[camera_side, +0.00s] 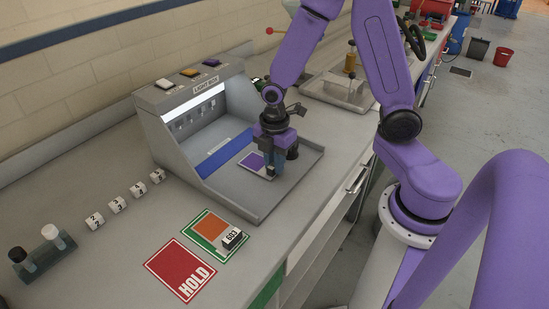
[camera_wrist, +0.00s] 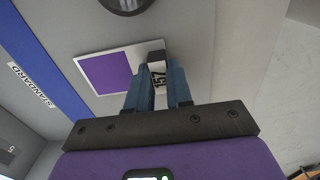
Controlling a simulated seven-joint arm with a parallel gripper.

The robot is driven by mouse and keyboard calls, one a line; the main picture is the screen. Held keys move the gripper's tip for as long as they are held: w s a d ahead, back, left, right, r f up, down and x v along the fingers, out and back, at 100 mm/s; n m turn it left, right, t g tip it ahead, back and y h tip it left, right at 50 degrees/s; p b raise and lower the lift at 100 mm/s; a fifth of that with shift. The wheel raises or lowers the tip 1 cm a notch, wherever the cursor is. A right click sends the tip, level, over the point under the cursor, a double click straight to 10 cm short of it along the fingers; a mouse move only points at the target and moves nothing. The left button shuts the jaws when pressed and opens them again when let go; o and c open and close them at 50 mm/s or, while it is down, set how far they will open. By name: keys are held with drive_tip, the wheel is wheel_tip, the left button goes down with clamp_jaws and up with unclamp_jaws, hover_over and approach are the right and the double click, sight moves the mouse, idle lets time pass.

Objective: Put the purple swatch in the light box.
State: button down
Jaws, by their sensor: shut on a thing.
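The purple swatch (camera_side: 253,161) is a purple patch on a pale card with a dark numbered block at one end. It is over the grey front floor of the light box (camera_side: 247,200), in front of the blue strip. In the wrist view the swatch (camera_wrist: 107,73) lies flat to the left of the fingers. My gripper (camera_side: 272,170) points down and is shut on the swatch's block, marked 157, which shows between the blue fingers (camera_wrist: 158,80) in the wrist view. I cannot tell whether the card touches the floor.
An orange swatch (camera_side: 210,224) with a block marked 603 lies on a green-edged card. A red HOLD card (camera_side: 180,271) is beside it. Several white number cubes (camera_side: 117,205) stand left of the box. A blue STANDARD strip (camera_wrist: 45,75) runs along the box floor.

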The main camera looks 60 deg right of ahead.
idle(0.3)
drive_tip(key=c, duration=0.9)
unclamp_jaws()
drive_tip(key=shift+c, duration=0.2)
drive_tip(key=shift+r, duration=0.1)
wheel_tip(320, 180, up, 17)
drive_tip(key=s+a+f+m, duration=0.1)
drive_tip(key=s+f+m, duration=0.1)
drive_tip(key=s, duration=0.7)
drive_tip(key=s+a+f+m, duration=0.2)
drive_tip(key=s+f+m, duration=0.1)
drive_tip(key=s, duration=0.6)
drive_tip(key=shift+s+a, duration=0.2)
drive_tip(key=shift+s, duration=0.15)
